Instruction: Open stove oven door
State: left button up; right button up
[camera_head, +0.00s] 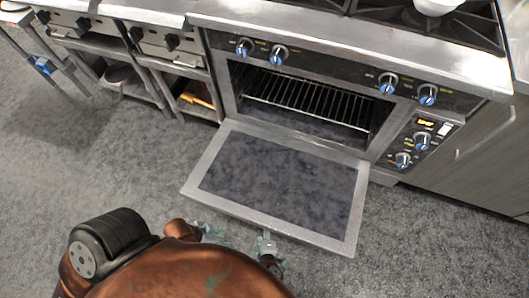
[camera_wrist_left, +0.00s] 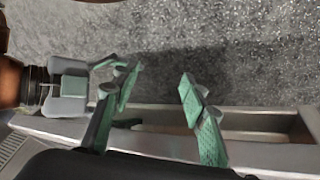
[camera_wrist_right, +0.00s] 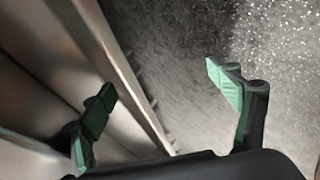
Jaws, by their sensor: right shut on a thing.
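The stove oven door (camera_head: 280,180) is swung down, lying roughly level in front of the oven cavity (camera_head: 310,100). The cavity shows a wire rack. My left gripper (camera_head: 237,237) is at the door's outer edge in the head view. In the left wrist view its green-padded fingers (camera_wrist_left: 158,95) stand apart with nothing clearly between them, near a metal edge of the door (camera_wrist_left: 270,152). In the right wrist view my right gripper (camera_wrist_right: 160,78) has its fingers on either side of a metal edge, seemingly the door (camera_wrist_right: 120,75). The exact contact is hidden.
Blue-marked knobs (camera_head: 388,83) line the stove front. A white bowl (camera_head: 437,5) sits on the cooktop at the top right. Open shelves (camera_head: 118,78) stand left of the oven. Grey floor (camera_head: 90,165) is clear left of the door.

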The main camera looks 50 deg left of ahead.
aim_at(262, 227)
pick_arm(q)
jog(key=shift+f, duration=0.1)
pick_arm(e)
jog(key=shift+w+a+r+t, duration=0.15)
jog(key=shift+w+r, duration=0.15)
jog(key=shift+w, duration=0.35)
jog(key=shift+w+a+r+t, duration=0.15)
jog(key=shift+w+r, duration=0.1)
jog(key=shift+w, duration=0.35)
jog(key=shift+r, duration=0.35)
jog(key=r, duration=0.4)
jog(key=shift+s+a+r, duration=0.3)
jog(key=shift+s, duration=0.1)
jog(key=c, duration=0.3)
jog(key=r, duration=0.2)
jog(key=shift+s+d+r, duration=0.15)
jog(key=shift+s+r, duration=0.15)
jog(key=shift+s, duration=0.05)
jog(key=c, duration=0.6)
pick_arm(q)
jog(key=shift+w+f, duration=0.1)
jog(key=shift+f, duration=0.1)
pick_arm(e)
jog(key=shift+s+d+r, duration=0.2)
jog(key=shift+r, duration=0.15)
jog(key=shift+s+d+r, duration=0.15)
jog(key=shift+r, duration=0.2)
jog(key=shift+c, duration=0.2)
jog(key=shift+d, duration=0.1)
